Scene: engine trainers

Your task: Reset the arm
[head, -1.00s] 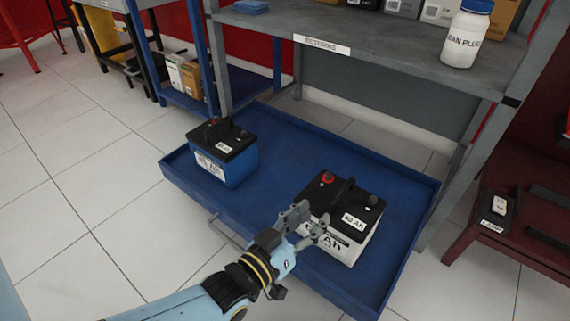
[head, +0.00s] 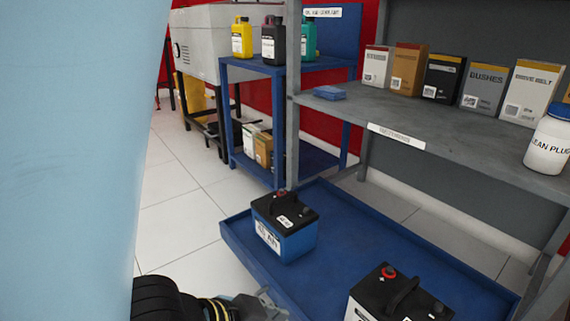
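My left arm shows as a large, close light-blue link down the left side of the head view. My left gripper (head: 268,304) is at the bottom edge, partly cut off, in front of the near edge of the blue tray (head: 350,262). I see nothing held in it, but its fingers are too cut off to tell open from shut. It is left of the black-and-white battery (head: 395,295), apart from it, and below the black-and-blue battery (head: 285,228). My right gripper is not in view.
A grey shelf (head: 450,135) stands over the tray, with a white bottle (head: 549,142), several boxes and a small blue item (head: 329,92). A blue rack (head: 240,115) behind holds bottles and boxes. Tiled floor at left of the tray is clear.

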